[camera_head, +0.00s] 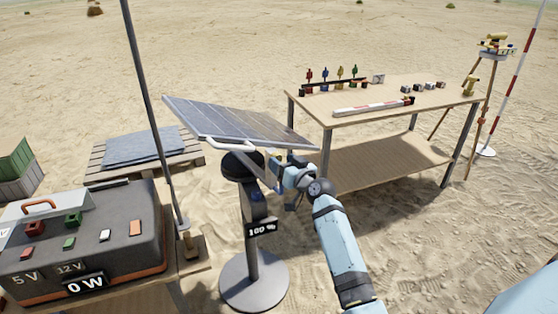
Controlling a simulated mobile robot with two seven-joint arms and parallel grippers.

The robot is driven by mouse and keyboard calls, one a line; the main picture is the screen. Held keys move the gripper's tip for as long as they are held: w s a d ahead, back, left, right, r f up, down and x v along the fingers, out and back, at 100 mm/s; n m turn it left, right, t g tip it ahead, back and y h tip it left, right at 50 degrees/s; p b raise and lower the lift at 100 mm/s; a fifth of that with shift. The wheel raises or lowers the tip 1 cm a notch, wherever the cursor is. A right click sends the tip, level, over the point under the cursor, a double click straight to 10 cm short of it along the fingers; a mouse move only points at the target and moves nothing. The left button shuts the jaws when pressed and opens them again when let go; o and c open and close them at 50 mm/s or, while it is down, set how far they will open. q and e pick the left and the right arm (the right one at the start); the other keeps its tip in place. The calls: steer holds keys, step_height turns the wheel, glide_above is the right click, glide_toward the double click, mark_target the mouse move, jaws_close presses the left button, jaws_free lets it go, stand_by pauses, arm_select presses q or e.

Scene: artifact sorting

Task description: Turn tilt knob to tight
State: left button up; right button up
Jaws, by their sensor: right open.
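A tilted solar panel (240,122) sits on a pedestal with a round grey base (254,283). A black round head (242,164) is at the top of the pedestal, with a pale handle bar along the panel's lower edge. A small sign on the post (262,229) seems to read 100 %. My right gripper (278,172) is open, just right of the head and under the panel's lower right edge. I cannot clearly make out the tilt knob; the gripper may hide it. Whether the fingers touch anything is too small to tell. My left gripper is out of view.
A grey power box (88,232) labelled 5 V, 12 V and 0 W stands on a table at left, beside a tall dark pole (150,100). A wooden table (385,105) with small parts stands behind right. A pallet (95,172) lies behind left. Open sand lies at right.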

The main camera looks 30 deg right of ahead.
steer(key=shift+w, duration=1.1)
steer(key=c, duration=0.9)
